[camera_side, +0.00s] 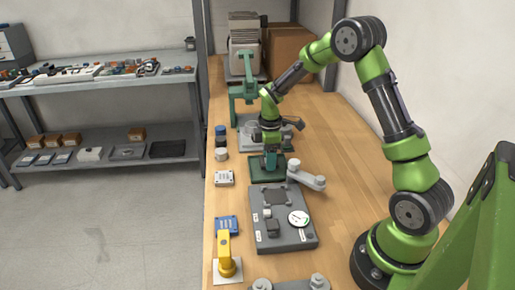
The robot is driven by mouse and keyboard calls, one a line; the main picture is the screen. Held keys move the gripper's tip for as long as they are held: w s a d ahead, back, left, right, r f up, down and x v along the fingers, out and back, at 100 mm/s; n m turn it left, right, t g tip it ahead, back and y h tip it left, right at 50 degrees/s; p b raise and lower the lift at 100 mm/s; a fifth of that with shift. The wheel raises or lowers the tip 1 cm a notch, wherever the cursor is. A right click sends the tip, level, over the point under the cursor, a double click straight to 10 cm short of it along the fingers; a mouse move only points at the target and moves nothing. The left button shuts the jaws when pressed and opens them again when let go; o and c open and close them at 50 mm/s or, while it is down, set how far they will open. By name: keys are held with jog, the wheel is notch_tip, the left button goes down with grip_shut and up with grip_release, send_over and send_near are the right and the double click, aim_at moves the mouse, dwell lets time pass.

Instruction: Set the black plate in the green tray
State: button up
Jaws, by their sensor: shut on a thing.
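The dark green tray (254,175) lies flat on the wooden bench, just behind a grey instrument base. My gripper (270,163) points straight down over the tray, with its teal fingers low, at about tray level. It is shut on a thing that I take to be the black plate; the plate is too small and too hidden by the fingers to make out. I cannot tell whether it touches the tray floor.
The grey base (299,238) with a round dial stands in front of the tray. A grey link-shaped part (307,176) is close at its right. A green press stand (236,103) rises behind. A white block (224,178) and a yellow-handled device (226,255) line the left edge.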

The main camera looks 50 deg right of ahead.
jog(key=shift+f, duration=0.7)
jog(key=shift+f, duration=0.2)
jog(key=o, duration=1.1)
jog(key=shift+r, duration=0.15)
notch_tip(320, 180, up, 12)
jog(key=s+a+r+m+t, duration=0.3)
jog(key=s+a+r+m, duration=0.35)
jog(key=a+r, duration=0.25)
jog(key=s+a+r+m+t+y, duration=0.1)
jog(key=s+a+m+t, duration=0.1)
jog(key=s, duration=0.4)
jog(key=s+a+r+m+t+y, duration=0.1)
jog(key=s+a+m+t, duration=0.1)
jog(key=s+a+m, duration=0.2)
jog(key=shift+s+a+r, duration=0.2)
jog(key=shift+s+a, duration=0.15)
jog(key=shift+s, duration=0.65)
